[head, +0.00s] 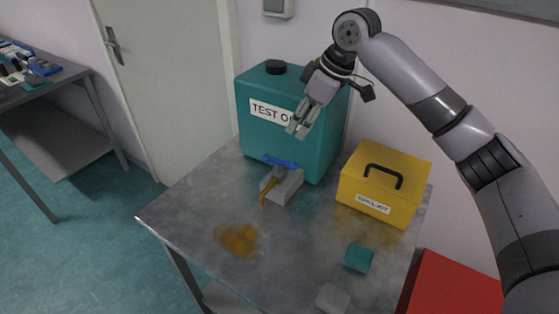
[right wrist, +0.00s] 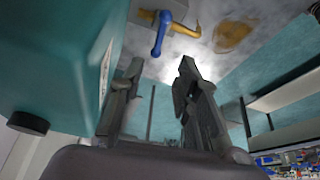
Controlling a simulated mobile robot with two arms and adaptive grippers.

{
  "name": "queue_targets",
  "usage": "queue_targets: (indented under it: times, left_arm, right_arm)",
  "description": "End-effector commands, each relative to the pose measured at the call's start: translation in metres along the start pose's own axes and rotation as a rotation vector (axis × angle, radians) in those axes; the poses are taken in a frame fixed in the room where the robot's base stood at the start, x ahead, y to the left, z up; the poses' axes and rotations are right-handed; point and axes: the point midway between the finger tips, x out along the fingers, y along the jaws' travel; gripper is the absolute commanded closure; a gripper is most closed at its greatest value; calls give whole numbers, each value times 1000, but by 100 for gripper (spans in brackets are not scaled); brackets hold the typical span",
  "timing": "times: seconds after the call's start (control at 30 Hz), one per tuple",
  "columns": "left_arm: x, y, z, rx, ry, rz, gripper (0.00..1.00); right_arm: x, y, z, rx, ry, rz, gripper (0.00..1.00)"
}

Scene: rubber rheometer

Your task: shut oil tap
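The teal oil container (head: 262,130), labelled "TEST O…" with the rest hidden behind my gripper, stands at the back of the metal table. Its tap has a blue handle (head: 280,161), lying crosswise, above a grey block (head: 285,188). Brown oil (head: 264,194) runs from the tap down the block's front. My right gripper (head: 300,128) is in front of the container's label, above the handle and apart from it. In the right wrist view its fingers (right wrist: 158,82) are open and empty, with the blue handle (right wrist: 160,34) beyond them. My left gripper is not in view.
An oil puddle (head: 238,240) lies on the table (head: 185,215). A yellow spill kit box (head: 385,185) stands right of the tap. A teal block (head: 358,257) and a grey block (head: 333,299) lie near the front. The table's left part is clear.

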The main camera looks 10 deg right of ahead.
Motion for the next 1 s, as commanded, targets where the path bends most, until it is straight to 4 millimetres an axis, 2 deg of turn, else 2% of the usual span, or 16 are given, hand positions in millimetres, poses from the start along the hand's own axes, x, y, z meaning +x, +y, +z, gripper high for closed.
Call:
queue_targets:
  times: [0.4,0.6,0.8,1.0]
  left_arm:
    - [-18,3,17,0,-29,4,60]
    - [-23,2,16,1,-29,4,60]
    - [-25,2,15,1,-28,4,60]
    - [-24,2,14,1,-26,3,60]
  right_arm:
    - [92,-2,0,0,-3,-4,70]
    - [126,-1,-1,0,-1,-3,70]
    - [142,0,0,0,-1,0,70]
    - [146,0,0,-1,0,0,70]
